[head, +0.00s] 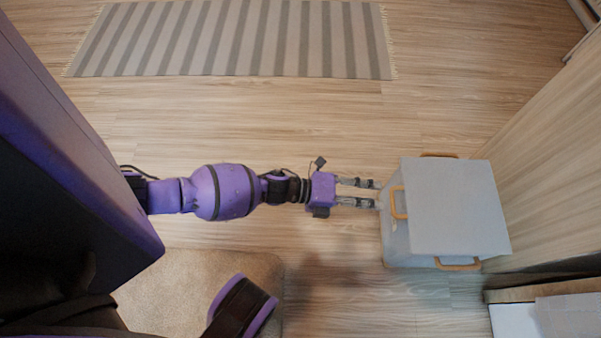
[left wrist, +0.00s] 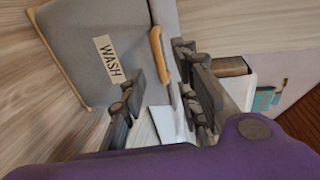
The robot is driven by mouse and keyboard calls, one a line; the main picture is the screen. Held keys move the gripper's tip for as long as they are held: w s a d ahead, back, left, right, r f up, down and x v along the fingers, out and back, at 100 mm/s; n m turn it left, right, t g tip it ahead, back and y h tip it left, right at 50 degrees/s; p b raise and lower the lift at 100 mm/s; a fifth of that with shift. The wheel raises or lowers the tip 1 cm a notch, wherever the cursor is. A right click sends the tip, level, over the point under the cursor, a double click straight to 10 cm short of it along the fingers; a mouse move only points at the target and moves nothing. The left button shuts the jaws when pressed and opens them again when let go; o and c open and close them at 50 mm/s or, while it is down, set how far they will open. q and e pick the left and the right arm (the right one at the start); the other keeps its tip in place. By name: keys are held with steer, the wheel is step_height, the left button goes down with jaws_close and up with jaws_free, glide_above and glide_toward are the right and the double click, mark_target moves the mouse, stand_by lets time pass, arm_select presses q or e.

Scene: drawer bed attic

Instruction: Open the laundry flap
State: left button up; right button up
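The laundry bin is a grey box (head: 393,238) on the floor at the right of the head view. Its flat grey flap (head: 455,205) lies over the top and looks closed. A tan front handle (head: 398,203) shows at the flap's left edge. My left gripper (head: 378,193) points right at this side, with its fingers apart. In the left wrist view the bin's grey wall (left wrist: 85,30) carries a WASH label (left wrist: 108,60). A tan handle (left wrist: 159,55) shows between the open fingers of the gripper (left wrist: 165,85); I cannot tell whether they touch it. My right gripper is not visible.
More tan handles (head: 457,265) stick out from the bin's sides. A wooden panel (head: 550,160) stands close to its right. A striped rug (head: 235,40) and a beige mat (head: 180,290) lie on the wood floor. The floor around my left arm is clear.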

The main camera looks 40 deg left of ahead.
mark_target(393, 200)
arm_select(q)
steer(key=b+x, duration=0.2)
steer(key=x, duration=0.5)
steer(key=shift+w+d+f, duration=0.1)
steer(key=shift+w+d, duration=0.05)
steer(key=shift+c, duration=0.2)
jaws_close()
steer(key=shift+f, duration=0.1)
